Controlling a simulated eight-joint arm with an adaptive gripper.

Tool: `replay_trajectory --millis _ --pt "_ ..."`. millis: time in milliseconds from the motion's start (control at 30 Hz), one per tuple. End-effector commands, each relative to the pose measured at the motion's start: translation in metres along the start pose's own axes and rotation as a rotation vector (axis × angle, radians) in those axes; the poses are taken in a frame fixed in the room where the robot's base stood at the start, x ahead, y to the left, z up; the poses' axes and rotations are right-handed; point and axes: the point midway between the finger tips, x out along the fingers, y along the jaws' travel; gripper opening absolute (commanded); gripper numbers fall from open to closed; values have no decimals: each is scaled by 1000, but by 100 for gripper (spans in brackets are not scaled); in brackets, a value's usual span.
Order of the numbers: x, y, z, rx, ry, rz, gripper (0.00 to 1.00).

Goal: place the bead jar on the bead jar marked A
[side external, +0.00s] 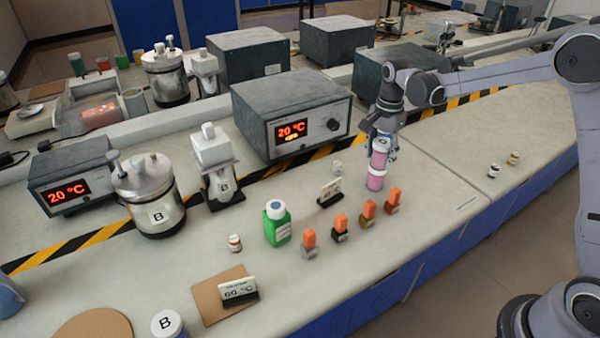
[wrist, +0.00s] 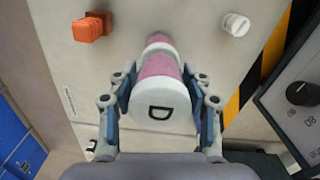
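A bead jar with pink contents and a white lid marked D (wrist: 160,108) is between the fingers of my gripper (wrist: 160,85). The pads lie close against its sides. In the side external view, my gripper (side external: 383,146) is around this upper pink jar (side external: 379,159). A second pink jar (side external: 375,182) stands upright directly below it on the bench. The two look lined up and touching, though a small gap cannot be ruled out. The lower jar's lid is covered, so its letter is hidden. No A mark is readable.
A small sign (side external: 329,192) and a white cap-like piece (wrist: 236,24) are close by. A heater box (side external: 290,112) is behind. The bench to the right is mostly clear.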

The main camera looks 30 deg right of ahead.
Motion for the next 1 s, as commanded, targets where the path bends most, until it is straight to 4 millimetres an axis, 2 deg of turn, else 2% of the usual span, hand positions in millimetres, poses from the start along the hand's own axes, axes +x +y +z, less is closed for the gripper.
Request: replay_trajectory --millis 333,467,567,1000 --pt "-1 0 0 0 0 0 69" --pt "-8 0 0 0 0 0 69" --pt "-20 0 0 0 0 0 69" --pt "-99 0 0 0 0 0 69"
